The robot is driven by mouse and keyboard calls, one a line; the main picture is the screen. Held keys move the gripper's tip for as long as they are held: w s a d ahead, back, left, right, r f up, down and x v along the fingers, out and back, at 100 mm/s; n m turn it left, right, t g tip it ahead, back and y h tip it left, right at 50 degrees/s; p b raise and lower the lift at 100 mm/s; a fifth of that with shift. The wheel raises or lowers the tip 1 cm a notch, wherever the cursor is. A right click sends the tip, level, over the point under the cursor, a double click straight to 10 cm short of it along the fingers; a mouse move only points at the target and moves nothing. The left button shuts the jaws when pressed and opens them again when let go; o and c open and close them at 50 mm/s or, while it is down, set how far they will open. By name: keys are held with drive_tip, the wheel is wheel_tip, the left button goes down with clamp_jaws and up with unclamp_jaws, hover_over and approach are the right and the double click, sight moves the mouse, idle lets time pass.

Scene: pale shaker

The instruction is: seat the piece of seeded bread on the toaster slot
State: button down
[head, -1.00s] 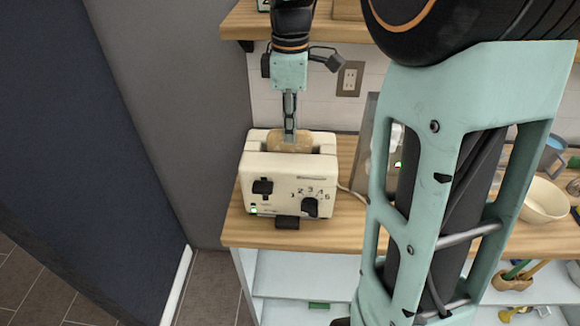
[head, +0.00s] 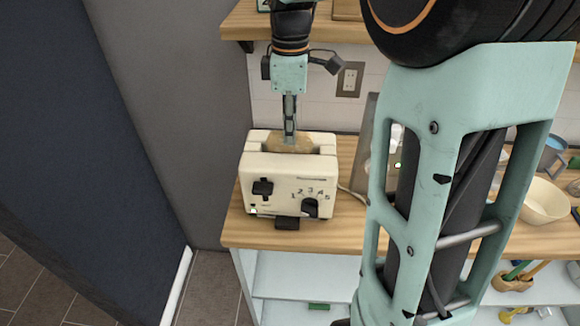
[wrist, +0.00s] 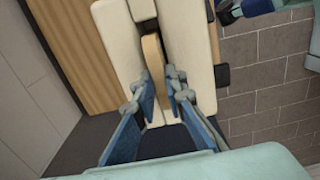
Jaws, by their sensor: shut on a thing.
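The cream toaster (head: 285,187) stands on the wooden counter, its dials and lever facing me. The tan piece of bread (head: 275,146) stands upright at the top of the toaster, its lower part hidden by the toaster's front wall. My gripper (head: 290,140) points down from above and is shut on the bread. In the wrist view, the bread (wrist: 153,66) shows edge-on between the blue fingers of my gripper (wrist: 160,88), lined up along the slot between the toaster's cream walls (wrist: 195,50). How deep it sits is hard to tell.
The toaster stands near the left end of the wooden counter (head: 345,232). A wall outlet (head: 350,79) is behind it and a shelf (head: 240,28) is above. A cream bowl (head: 544,202) and a blue mug (head: 552,155) are at the right.

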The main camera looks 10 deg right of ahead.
drive_tip(key=shift+f, duration=0.25)
idle(0.4)
drive_tip(key=c, duration=1.9)
unclamp_jaws()
drive_tip(key=shift+o, duration=0.7)
drive_tip(key=o, duration=0.4)
drive_tip(key=shift+o, duration=0.2)
drive_tip(key=shift+r, duration=0.1)
drive_tip(key=shift+r+p, duration=3.05)
drive_tip(key=shift+r, duration=0.4)
